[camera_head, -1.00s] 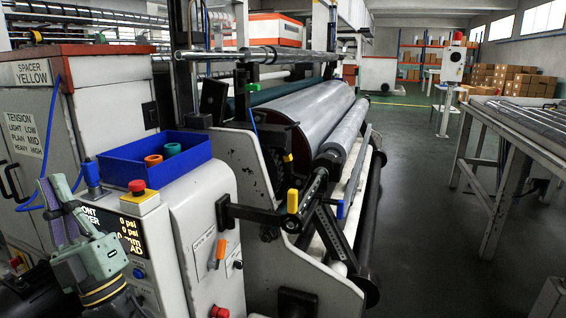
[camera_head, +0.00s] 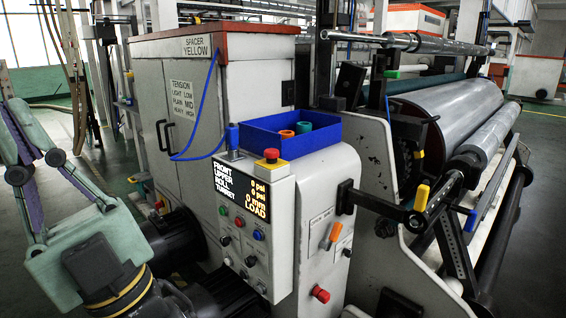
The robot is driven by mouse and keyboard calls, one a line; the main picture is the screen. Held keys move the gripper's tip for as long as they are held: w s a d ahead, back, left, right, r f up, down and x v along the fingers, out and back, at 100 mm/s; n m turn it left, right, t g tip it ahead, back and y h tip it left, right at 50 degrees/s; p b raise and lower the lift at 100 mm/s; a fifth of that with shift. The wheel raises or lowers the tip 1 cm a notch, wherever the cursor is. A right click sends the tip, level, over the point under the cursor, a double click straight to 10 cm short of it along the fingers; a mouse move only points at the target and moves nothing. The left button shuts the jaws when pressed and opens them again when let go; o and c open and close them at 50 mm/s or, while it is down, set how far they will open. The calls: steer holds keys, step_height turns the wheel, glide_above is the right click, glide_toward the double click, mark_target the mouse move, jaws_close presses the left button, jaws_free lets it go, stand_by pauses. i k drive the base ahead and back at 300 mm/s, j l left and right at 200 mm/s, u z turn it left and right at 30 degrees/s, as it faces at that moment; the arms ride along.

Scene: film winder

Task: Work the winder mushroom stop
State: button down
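The mushroom stop, a red button (camera_head: 271,154) on a yellow box, sits on top of the winder's control panel, beside the lit display. My gripper (camera_head: 14,110) is at the left edge, its green-grey fingers with purple pads pointing up. It is well to the left of the stop in the picture and not touching it. The overlap of the fingers hides whether they are apart. A second red knob (camera_head: 320,294) sits low on the machine's side face.
A blue tray (camera_head: 290,142) with an orange and a green ring stands behind the stop. The lit display (camera_head: 241,188) and small buttons are below. A tall cabinet (camera_head: 180,110) stands behind my gripper.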

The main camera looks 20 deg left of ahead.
mark_target(271, 153)
steer(key=i+l+u, duration=0.1)
steer(key=i, duration=0.85)
